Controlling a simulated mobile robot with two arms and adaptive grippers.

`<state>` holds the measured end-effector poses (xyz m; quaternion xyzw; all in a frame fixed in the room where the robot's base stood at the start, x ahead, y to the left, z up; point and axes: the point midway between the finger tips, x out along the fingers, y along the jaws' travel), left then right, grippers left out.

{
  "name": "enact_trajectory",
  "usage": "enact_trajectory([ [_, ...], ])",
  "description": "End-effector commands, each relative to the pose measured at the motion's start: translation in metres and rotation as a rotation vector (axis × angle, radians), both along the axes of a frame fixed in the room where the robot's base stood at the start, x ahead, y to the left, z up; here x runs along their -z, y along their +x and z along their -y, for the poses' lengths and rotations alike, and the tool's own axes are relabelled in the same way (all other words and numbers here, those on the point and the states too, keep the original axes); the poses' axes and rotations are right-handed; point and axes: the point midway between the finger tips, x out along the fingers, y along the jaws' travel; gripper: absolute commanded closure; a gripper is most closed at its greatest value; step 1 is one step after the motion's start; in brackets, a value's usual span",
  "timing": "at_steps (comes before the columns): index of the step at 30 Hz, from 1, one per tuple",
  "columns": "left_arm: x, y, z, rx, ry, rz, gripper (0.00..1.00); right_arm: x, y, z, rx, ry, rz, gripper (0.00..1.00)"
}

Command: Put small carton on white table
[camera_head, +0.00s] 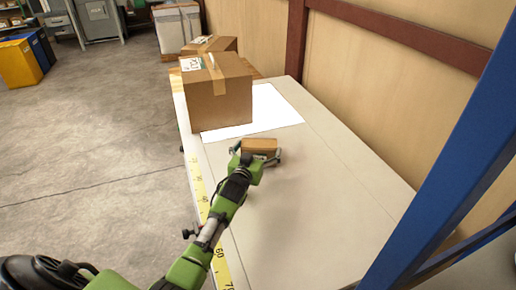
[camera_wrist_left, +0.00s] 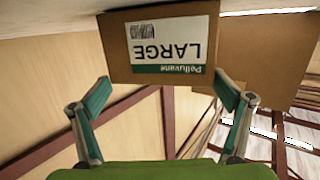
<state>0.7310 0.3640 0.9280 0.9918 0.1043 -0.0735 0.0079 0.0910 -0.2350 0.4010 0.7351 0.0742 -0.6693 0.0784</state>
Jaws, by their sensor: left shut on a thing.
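A small brown carton (camera_head: 260,146) is at the end of my left arm, over the long pale table (camera_head: 290,215). My left gripper (camera_head: 258,157) is shut on it, one finger on each side. In the left wrist view, which is upside down, the small carton (camera_wrist_left: 165,75) sits between the fingertips (camera_wrist_left: 163,98). Its near face has a white and green label reading LARGE. The carton is close to the table surface; I cannot tell whether it touches. My right gripper is not in view.
A large carton (camera_head: 222,100) stands beyond the small one on a white sheet (camera_head: 275,107); another carton (camera_head: 208,44) is behind it. Yellow measuring tape (camera_head: 198,190) runs along the table's left edge. A blue post (camera_head: 450,170) crosses at right. The table's near part is clear.

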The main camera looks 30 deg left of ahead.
Motion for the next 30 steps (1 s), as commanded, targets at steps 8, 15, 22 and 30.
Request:
enact_trajectory([
  [8, 0.007, 0.0, 0.0, 0.0, -0.001, 0.001, 0.33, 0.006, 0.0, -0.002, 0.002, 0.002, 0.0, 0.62],
  [15, 0.016, -0.001, 0.001, 0.0, -0.002, -0.006, 0.33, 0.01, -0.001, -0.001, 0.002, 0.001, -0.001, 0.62],
  [22, 0.021, -0.002, 0.002, 0.0, -0.005, -0.015, 0.0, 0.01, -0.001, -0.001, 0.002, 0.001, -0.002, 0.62],
  [30, 0.01, -0.002, 0.002, 0.001, -0.006, -0.017, 0.0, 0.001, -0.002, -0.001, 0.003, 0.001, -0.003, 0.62],
])
